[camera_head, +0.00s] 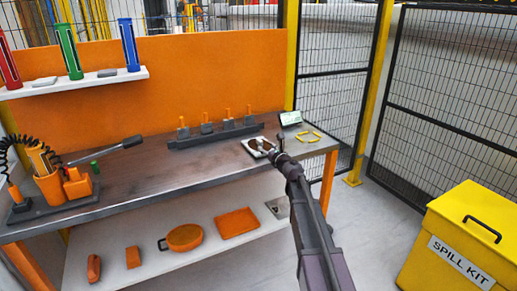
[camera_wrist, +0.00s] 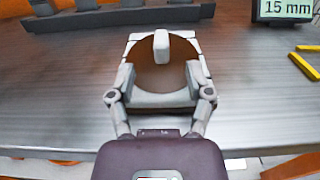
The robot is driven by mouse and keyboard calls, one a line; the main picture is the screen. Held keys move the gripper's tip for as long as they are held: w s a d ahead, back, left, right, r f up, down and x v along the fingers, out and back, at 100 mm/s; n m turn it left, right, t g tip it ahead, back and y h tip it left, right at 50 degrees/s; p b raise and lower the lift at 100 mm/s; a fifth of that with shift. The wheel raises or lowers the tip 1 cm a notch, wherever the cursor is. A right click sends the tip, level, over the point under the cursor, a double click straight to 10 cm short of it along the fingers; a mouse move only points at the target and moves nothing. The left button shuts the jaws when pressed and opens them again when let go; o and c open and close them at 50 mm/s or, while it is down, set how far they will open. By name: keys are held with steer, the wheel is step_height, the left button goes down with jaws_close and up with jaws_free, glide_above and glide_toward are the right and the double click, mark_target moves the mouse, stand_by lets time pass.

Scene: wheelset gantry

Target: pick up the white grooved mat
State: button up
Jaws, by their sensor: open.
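A white, roughly square mat (camera_head: 246,147) lies on the metal bench near its right end. It also shows in the wrist view (camera_wrist: 137,48), where its pale corners and front strip frame a large brown round area. A small pale block (camera_wrist: 161,46) stands at the far side of that area. I cannot make out the grooves clearly. My gripper (camera_head: 272,151) is over the mat's near right side in the head view. In the wrist view, my gripper (camera_wrist: 161,80) is open, with a finger at each side of the mat. Contact cannot be told.
A dark rack (camera_head: 215,133) with several orange-handled pieces stands behind the mat. A display (camera_wrist: 286,9) reading 15 mm and a yellow bracket (camera_head: 310,136) are to the right. An orange holder (camera_head: 48,185) stands at the left. The bench's middle is clear.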

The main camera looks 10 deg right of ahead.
mark_target(262, 142)
steer(key=shift+w, duration=0.1)
steer(key=shift+x, duration=2.5)
jaws_close()
